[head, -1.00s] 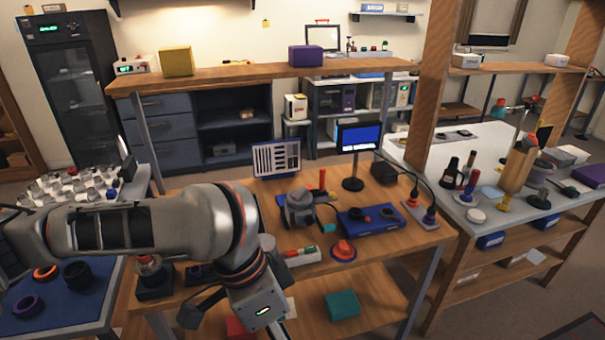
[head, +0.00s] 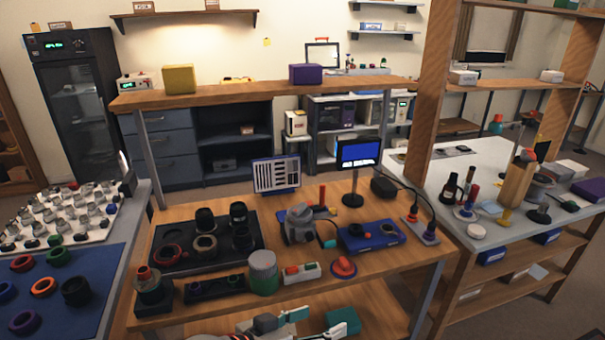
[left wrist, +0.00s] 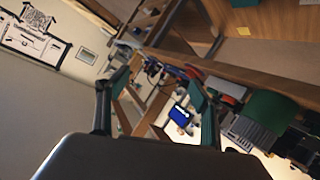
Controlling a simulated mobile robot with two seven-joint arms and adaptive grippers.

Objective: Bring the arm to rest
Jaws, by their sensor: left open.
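My left gripper (head: 316,325) is at the bottom edge of the head view, low in front of the wooden workbench (head: 400,275). Its grey fingers with teal pads are apart. In the left wrist view the same gripper (left wrist: 158,86) shows both fingers spread with nothing between them. The wrist camera looks at a tilted view of the room, with a small blue screen (left wrist: 180,116) beyond the fingers. Most of my left arm is below the head view. My right gripper is in neither view.
On the bench stand a black tray (head: 165,268) with lens parts, a grey-green cylinder (head: 263,272), a red button (head: 343,267) and a monitor (head: 358,153). A blue mat (head: 60,290) with rings lies left.

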